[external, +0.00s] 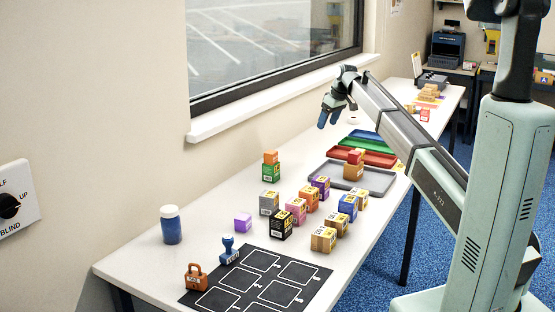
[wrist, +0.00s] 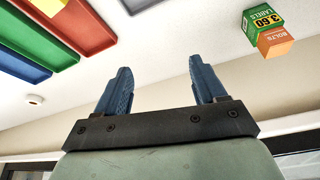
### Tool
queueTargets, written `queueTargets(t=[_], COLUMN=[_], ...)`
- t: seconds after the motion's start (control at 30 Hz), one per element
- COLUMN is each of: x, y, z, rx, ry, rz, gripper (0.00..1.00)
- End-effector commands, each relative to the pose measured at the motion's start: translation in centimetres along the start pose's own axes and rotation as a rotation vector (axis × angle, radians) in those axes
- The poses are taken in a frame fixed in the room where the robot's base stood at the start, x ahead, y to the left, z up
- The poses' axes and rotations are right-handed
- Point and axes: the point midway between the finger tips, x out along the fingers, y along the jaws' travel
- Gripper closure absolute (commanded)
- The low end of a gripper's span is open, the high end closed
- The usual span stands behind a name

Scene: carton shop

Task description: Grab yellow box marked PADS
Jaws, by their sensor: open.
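I cannot pick out a yellow box marked PADS for sure; the lettering in the external view is too small to read. A cluster of small printed cartons stands mid-table, among them a yellowish-tan carton (external: 323,239) at the front and another tan carton (external: 359,197) at the right. My gripper (external: 328,118) is open and empty, raised above the far part of the table near the window, well away from the cluster. Its blue fingers stand apart in the wrist view (wrist: 160,70). A yellow patch (wrist: 48,6) there is cut off by the top edge.
A green carton (external: 271,174) carries an orange one. Red (external: 373,158), green (external: 358,145) and grey (external: 378,180) trays lie beyond; a tan carton with a red one on top stands in the grey tray. A black mat (external: 215,296), blue stamp (external: 229,252) and blue jar (external: 171,228) are in front.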

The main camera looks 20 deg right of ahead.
Motion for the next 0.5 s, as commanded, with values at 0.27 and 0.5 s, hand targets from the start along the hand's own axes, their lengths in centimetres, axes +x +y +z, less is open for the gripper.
queueTargets(t=[0.27,0.5], x=[0.2,0.5], y=[8.6,13.9], z=[1.6,3.0], rx=[0.065,-0.081], ry=[-0.048,-0.121], rz=[0.036,0.042], gripper=[0.30,0.30])
